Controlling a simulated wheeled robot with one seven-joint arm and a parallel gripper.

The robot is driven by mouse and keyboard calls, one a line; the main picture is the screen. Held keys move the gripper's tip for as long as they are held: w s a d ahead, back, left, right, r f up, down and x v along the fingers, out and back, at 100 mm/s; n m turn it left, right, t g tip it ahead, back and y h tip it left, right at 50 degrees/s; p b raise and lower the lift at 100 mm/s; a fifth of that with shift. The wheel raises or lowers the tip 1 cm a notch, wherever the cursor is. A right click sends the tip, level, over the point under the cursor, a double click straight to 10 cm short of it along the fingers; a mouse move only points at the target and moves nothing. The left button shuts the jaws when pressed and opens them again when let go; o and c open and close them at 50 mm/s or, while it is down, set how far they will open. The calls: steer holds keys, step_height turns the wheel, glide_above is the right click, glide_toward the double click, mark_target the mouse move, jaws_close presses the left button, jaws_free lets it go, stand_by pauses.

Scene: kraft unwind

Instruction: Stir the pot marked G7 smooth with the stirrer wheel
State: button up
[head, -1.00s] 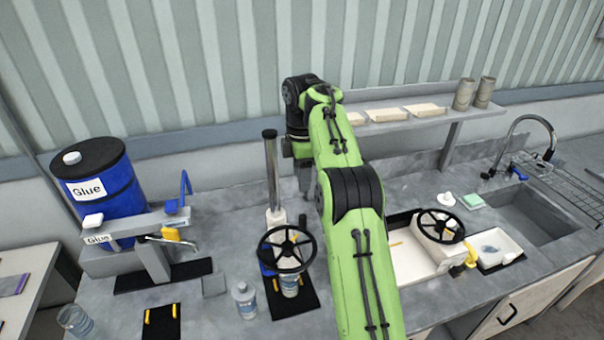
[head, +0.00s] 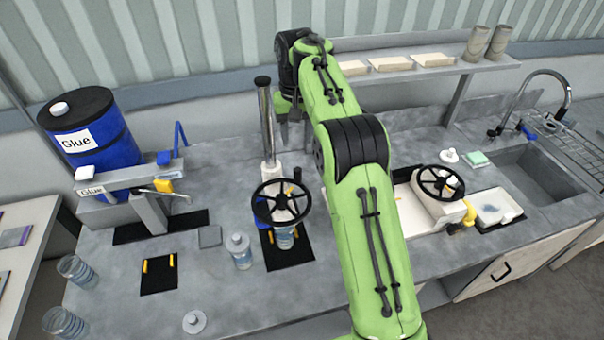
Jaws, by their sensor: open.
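A black spoked wheel (head: 281,203) sits on a stand with a tall metal post (head: 267,125), left of my arm. A small clear pot with a bluish label (head: 286,237) stands under the wheel on a black mat; its marking is too small to read. A similar lidded pot (head: 239,251) stands just left of the mat. No G7 can be read on either.
A blue glue drum (head: 92,140) and its dispenser stand at left. Clear cups (head: 76,270) and a loose lid (head: 195,322) are at front left. A second black wheel (head: 440,183) sits on a white unit right of my arm, near the sink (head: 535,160). A shelf (head: 410,58) runs behind.

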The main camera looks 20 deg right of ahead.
mark_target(298, 169)
step_height(298, 169, down, 13)
steer(key=shift+f+b, duration=0.1)
steer(key=shift+b, duration=1)
jaws_close()
